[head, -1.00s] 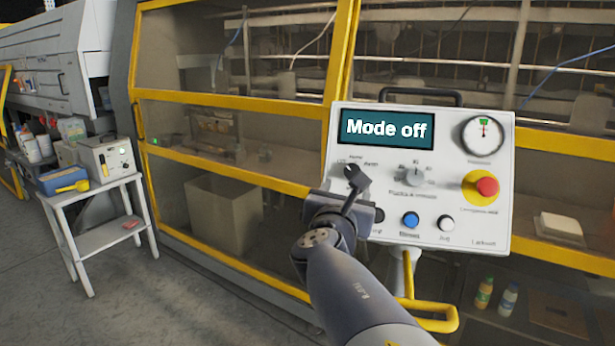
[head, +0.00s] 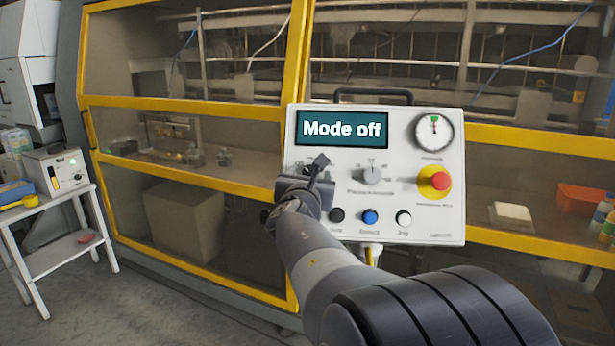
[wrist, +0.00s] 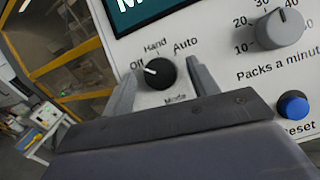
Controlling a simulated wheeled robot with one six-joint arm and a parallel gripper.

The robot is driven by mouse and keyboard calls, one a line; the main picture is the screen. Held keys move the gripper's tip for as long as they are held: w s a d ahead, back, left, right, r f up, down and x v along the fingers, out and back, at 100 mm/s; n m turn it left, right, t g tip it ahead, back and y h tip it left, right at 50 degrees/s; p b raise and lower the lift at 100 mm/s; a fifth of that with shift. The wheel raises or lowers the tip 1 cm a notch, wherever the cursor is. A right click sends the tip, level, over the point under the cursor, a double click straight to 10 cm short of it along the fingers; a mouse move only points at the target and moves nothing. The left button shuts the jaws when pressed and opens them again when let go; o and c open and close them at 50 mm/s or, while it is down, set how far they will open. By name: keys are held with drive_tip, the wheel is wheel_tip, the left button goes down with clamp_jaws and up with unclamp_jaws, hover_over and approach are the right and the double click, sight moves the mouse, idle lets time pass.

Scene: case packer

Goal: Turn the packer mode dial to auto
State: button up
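The control panel (head: 300,146) is a white box whose screen (head: 342,129) reads "Mode off". The black mode dial (wrist: 154,75) shows in the wrist view, with Off, Hand and Auto printed around it. Its white pointer line aims up-left toward Off. My gripper (head: 317,166) is at the panel's left side and mostly hides the dial in the head view. In the wrist view its two fingers stand apart, one left and one right of the dial, with gaps showing. I cannot tell how deep the fingertips reach along the dial.
Right of the mode dial is the grey packs-a-minute knob (head: 371,174). Below are black, blue (head: 370,216) and white (head: 403,218) buttons. A red emergency stop (head: 440,181) is at the right. The yellow-framed machine guard stands behind. A small white table (head: 62,260) is at left.

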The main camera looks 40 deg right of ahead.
drive_tip(key=c, duration=0.9)
